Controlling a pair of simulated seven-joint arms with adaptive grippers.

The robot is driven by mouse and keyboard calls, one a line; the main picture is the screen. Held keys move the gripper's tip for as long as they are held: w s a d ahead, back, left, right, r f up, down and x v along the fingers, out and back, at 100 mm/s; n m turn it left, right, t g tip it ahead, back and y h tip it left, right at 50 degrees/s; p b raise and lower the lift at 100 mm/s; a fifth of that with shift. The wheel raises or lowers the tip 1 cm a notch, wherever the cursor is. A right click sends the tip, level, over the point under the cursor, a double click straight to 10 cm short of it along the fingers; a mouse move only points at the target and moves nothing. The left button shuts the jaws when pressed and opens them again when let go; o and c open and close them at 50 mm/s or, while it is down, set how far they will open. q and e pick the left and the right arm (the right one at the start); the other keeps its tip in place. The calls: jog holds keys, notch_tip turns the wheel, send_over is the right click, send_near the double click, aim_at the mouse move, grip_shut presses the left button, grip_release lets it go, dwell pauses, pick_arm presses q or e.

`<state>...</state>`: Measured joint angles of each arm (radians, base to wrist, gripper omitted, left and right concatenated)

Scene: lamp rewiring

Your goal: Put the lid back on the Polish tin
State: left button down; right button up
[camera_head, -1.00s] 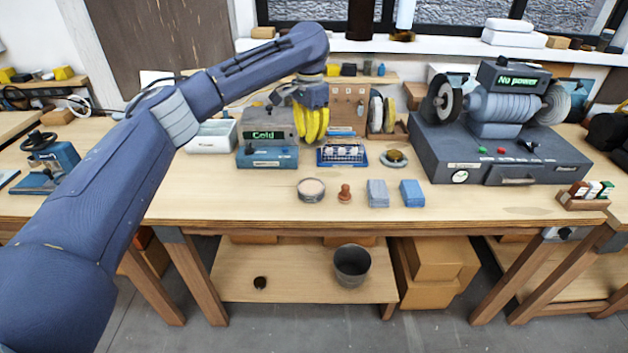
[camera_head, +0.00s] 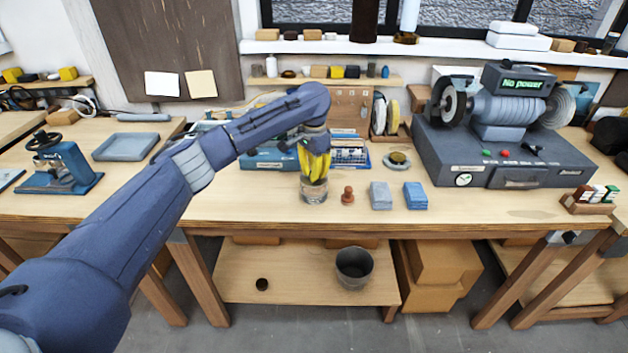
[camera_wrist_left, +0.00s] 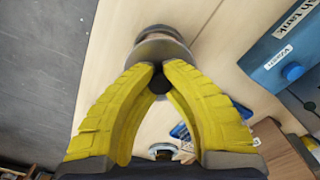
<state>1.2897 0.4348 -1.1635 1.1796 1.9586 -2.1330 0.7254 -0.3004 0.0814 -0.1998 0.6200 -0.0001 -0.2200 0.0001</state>
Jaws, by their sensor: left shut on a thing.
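The Polish tin (camera_head: 314,195) is a short round tin near the front edge of the bench, partly hidden under my left gripper. My left gripper (camera_head: 314,180), with yellow fingers, points down over it. In the left wrist view the gripper (camera_wrist_left: 159,72) is shut on the dark knob of the grey, round lid (camera_wrist_left: 152,50). Part of the tin (camera_wrist_left: 165,33) shows beyond the lid. The lid is over or very near the tin's mouth; I cannot tell whether it touches the rim. My right gripper is not in view.
A small wooden knob-shaped piece (camera_head: 347,195) stands just right of the tin, then a grey-blue block (camera_head: 381,195) and a blue block (camera_head: 415,195). A round dish (camera_head: 397,161) lies behind them. The grinder (camera_head: 500,150) fills the back right. The bench front left of the tin is clear.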

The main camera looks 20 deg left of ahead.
pick_arm(q)
jog(key=shift+f, duration=1.3)
jog(key=shift+f, duration=0.45)
jog(key=c, duration=1.5)
grip_release()
notch_tip(320, 180, up, 13)
jog(key=shift+f, duration=0.1)
